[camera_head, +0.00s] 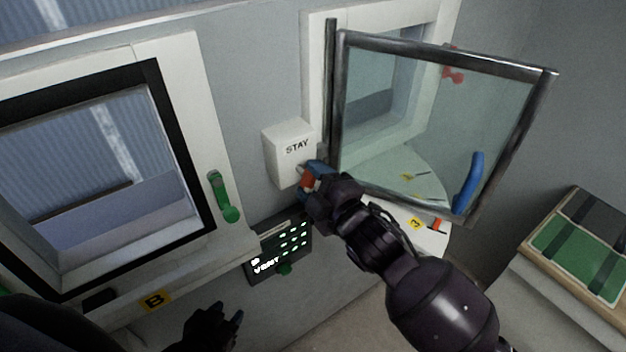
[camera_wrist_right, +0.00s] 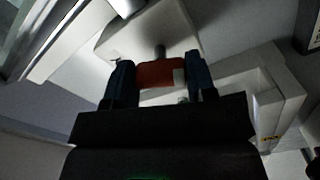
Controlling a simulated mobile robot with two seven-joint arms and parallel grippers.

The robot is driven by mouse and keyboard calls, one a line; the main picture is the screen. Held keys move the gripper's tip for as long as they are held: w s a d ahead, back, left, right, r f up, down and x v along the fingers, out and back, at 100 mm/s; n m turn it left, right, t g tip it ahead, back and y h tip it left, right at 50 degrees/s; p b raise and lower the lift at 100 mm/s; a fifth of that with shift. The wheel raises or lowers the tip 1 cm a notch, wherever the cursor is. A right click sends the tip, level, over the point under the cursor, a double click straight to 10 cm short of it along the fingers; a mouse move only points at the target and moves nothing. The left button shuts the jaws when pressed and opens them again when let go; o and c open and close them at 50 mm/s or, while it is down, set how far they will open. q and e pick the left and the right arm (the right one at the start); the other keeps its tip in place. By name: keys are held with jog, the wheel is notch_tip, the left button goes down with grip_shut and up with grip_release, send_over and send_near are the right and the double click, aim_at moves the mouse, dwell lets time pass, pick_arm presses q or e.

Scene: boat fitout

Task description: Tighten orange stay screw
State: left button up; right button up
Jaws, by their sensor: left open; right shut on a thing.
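The orange stay screw (camera_head: 307,180) sits below the white box marked STAY (camera_head: 290,150), beside the open window. My right gripper (camera_head: 312,178) is shut on the orange screw. In the right wrist view the screw's orange-red head (camera_wrist_right: 162,74) lies between the two blue fingertips (camera_wrist_right: 162,80), with a grey shaft (camera_wrist_right: 160,51) running from it toward the white box. A small pale patch shows on the head. My left gripper (camera_head: 229,322) is open and empty, low in the head view, away from the screw.
The glazed window sash (camera_head: 430,125) with a blue handle (camera_head: 469,183) stands swung open beside my right arm. A second window with a green handle (camera_head: 224,197) is at left. A dark panel with lit marks (camera_head: 279,250) is below the box. A bench with green items (camera_head: 580,255) is at right.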

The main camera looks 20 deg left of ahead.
jog(key=m, duration=1.2)
jog(key=shift+s, duration=0.1)
jog(key=shift+m, duration=0.3)
dwell(0.3)
jog(key=o, duration=0.9)
jog(key=shift+o, duration=0.2)
jog(key=b+v, duration=0.1)
jog(key=v, duration=0.9)
jog(key=shift+s+d, duration=0.25)
